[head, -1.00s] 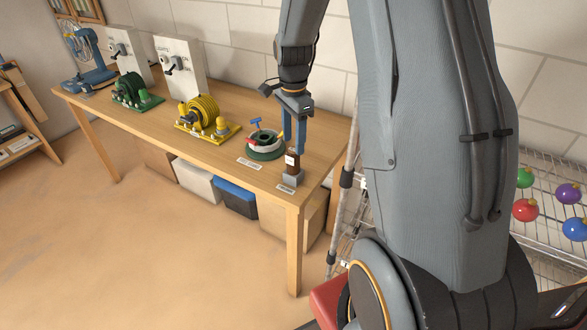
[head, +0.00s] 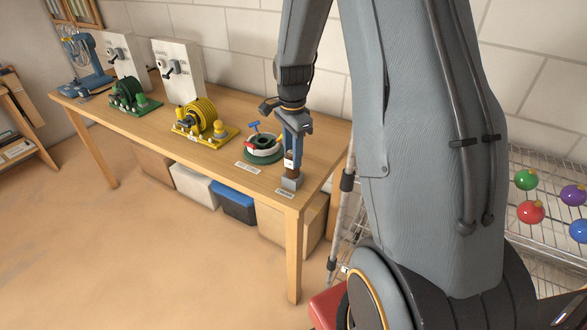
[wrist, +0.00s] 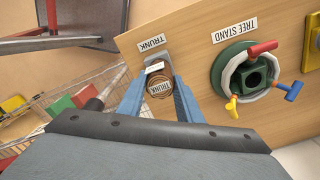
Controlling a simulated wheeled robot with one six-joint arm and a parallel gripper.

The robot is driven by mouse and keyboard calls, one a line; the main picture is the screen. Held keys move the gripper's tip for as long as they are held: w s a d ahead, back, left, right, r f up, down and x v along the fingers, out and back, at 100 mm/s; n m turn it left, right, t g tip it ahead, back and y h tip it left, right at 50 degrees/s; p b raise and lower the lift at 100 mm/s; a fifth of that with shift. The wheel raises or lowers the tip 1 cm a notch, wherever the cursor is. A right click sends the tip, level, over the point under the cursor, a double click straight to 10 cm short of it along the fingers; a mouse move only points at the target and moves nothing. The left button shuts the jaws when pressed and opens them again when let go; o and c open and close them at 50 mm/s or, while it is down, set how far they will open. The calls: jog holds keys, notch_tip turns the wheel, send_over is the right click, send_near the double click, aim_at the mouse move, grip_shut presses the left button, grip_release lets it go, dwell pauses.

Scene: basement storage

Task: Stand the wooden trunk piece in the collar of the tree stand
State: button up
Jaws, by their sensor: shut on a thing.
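The wooden trunk piece (head: 289,171) stands upright at the table's near right corner, its lower end at a small grey block (head: 292,184). My gripper (head: 291,152) is shut on the trunk from above. The tree stand (head: 264,155) is on the table to the left of the trunk in the head view. The wrist view shows its green base and white ring (wrist: 229,73), with an open dark collar and red, yellow and blue handles. The trunk's bottom end is hidden.
The wooden table (head: 220,165) also bears yellow (head: 202,120) and green (head: 130,95) reels farther left. A wire rack with coloured baubles (head: 530,212) stands at the right. Bins, including a blue-lidded one (head: 235,204), sit under the table. The tabletop between trunk and stand is clear.

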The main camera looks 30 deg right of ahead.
jog(key=shift+r+p, duration=0.65)
jog(key=shift+r, duration=0.15)
dwell(0.4)
jog(key=shift+r+p, duration=1.65)
jog(key=shift+r, duration=0.65)
